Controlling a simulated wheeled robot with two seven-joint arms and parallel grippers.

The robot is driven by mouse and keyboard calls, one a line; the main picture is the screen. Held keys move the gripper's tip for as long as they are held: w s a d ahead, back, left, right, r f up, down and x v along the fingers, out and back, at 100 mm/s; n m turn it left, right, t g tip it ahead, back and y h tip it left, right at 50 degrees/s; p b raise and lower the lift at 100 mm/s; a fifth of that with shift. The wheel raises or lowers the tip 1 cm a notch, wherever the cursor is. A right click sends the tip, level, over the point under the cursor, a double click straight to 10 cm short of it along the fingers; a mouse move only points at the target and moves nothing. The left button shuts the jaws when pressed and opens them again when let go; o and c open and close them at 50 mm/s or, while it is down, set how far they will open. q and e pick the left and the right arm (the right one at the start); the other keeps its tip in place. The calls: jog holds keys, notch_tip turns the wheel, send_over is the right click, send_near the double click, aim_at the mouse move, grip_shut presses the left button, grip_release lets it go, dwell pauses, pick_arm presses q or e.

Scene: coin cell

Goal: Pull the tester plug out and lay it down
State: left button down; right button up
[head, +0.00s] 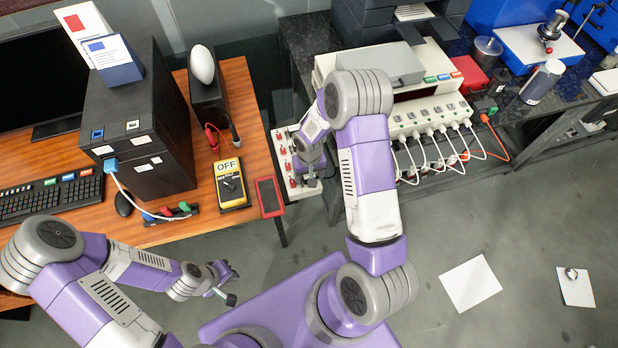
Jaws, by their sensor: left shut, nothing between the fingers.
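Several white plugs (428,132) with white cables and one plug with an orange cable (486,117) sit in a row of sockets along the front of a beige unit (400,112). I cannot tell which plug is the tester's. A yellow box marked OFF (230,168) lies on the wooden desk. My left gripper (226,283) is shut and empty, low in front of the desk, away from the plugs. My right gripper (306,176) is over a white strip with red parts (282,150); its fingers are too hidden to read.
A black computer tower (160,95), a keyboard (50,198) and a red-framed pad (269,196) are on the wooden desk (205,221). A dark bench (548,112) holds the beige unit. Two white sheets (470,284) lie on the floor at right, which is otherwise mostly clear.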

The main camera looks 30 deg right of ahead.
dwell(0.8)
jog(key=shift+c, duration=0.4)
grip_shut()
jog(key=shift+r, duration=0.1)
jog(key=shift+r, duration=0.1)
jog(key=shift+r+p, duration=1.8)
jog(key=shift+r, duration=1)
